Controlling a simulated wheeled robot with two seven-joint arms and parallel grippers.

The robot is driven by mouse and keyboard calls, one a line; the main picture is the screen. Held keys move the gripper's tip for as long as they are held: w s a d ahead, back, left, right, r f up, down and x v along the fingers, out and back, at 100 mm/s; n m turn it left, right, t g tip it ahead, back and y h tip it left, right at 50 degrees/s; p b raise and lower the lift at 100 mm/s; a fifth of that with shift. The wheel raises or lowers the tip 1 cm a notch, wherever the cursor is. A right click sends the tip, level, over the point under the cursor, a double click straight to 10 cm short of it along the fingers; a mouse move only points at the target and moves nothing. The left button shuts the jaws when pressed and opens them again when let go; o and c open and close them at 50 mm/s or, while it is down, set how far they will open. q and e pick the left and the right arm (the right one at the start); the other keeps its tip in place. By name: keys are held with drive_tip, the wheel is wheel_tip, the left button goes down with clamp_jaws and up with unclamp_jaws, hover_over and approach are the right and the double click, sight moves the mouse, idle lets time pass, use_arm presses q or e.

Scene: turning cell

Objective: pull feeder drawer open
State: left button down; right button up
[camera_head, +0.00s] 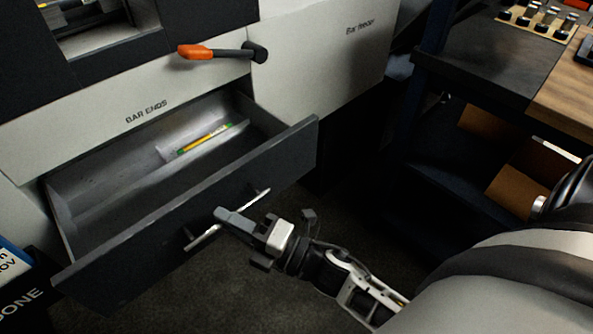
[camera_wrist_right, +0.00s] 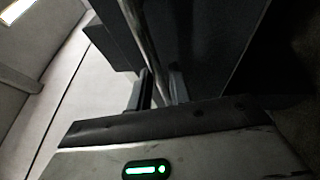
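The feeder drawer (camera_head: 190,219) under the "BAR ENDS" label is pulled well out of the machine front, and its inside shows. Its silver bar handle (camera_head: 203,238) runs along the dark front panel. It also shows in the right wrist view (camera_wrist_right: 141,32), between the fingers. My right gripper (camera_head: 232,220) is at the middle of the handle, with its fingers closed on either side of the bar. The fingers hide that part of the handle. My left gripper is not in view.
A yellow-green stick (camera_head: 205,138) lies in the drawer. An orange-tipped lever (camera_head: 195,51) sticks out above it. A dark workbench (camera_head: 490,65) stands at the right. A blue-and-white box (camera_head: 12,265) is at the lower left. Dark floor (camera_head: 215,300) is clear before the drawer.

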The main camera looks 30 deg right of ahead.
drive_tip(key=b+v, duration=0.2)
drive_tip(key=v, duration=1.3)
drive_tip(key=shift+w, duration=0.1)
drive_tip(key=w+d+f+m+h, duration=0.15)
drive_tip(key=w+m+h, duration=0.3)
drive_tip(key=m, duration=0.55)
drive_tip(key=a+f+m+g+h, duration=0.3)
drive_tip(key=a+f+m+g, duration=0.2)
drive_tip(key=m, duration=0.8)
drive_tip(key=shift+s+a+f+m+g+p, duration=0.25)
drive_tip(key=shift+s+f+g+p, duration=0.3)
drive_tip(key=shift+f, duration=0.3)
